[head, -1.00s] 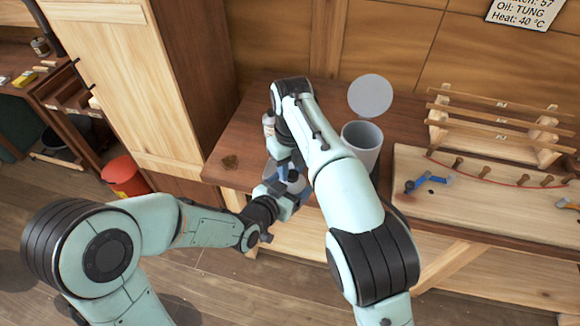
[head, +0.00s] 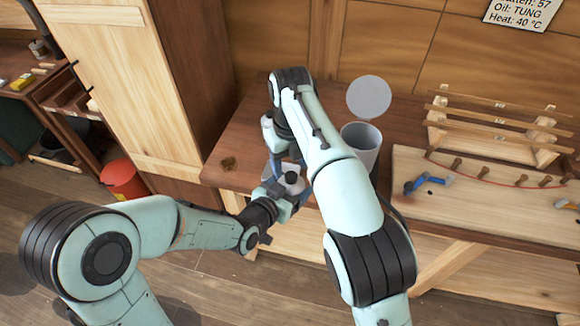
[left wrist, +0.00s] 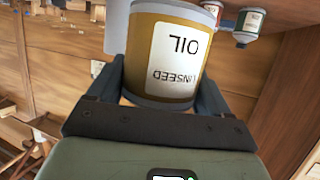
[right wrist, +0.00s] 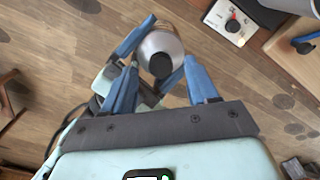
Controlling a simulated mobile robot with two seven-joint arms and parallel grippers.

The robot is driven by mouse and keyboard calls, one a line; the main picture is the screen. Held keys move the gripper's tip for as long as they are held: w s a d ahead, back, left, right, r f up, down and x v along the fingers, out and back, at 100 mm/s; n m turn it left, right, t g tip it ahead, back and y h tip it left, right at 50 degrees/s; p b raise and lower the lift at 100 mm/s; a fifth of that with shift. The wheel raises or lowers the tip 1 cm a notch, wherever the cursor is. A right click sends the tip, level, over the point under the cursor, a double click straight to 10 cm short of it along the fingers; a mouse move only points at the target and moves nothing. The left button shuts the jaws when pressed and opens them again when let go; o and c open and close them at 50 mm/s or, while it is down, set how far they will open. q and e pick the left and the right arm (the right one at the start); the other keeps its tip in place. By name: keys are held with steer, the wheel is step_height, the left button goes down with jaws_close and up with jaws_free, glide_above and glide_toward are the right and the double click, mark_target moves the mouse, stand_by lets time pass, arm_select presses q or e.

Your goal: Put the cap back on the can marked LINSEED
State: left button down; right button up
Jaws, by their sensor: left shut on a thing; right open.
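My left gripper (head: 279,192) is shut on the can marked LINSEED (left wrist: 176,52), a mustard can with a white label. It holds the can out at the bench's front edge; the can's pale top (head: 284,172) shows in the head view. A black round cap (right wrist: 160,66) shows at the middle of the can's top in the right wrist view; whether it is fully seated I cannot tell. My right gripper (right wrist: 162,72) is open over the can top, its blue fingers on either side and apart from the cap. My right arm hides part of this in the head view.
A grey bin-like container (head: 362,140) with a round lid raised behind it stands on the bench. A wooden rack (head: 495,128) and a board with pegs (head: 480,205) lie to the right. A red bin (head: 123,178) stands on the floor left.

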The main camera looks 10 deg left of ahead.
steer(key=shift+r, duration=1.1)
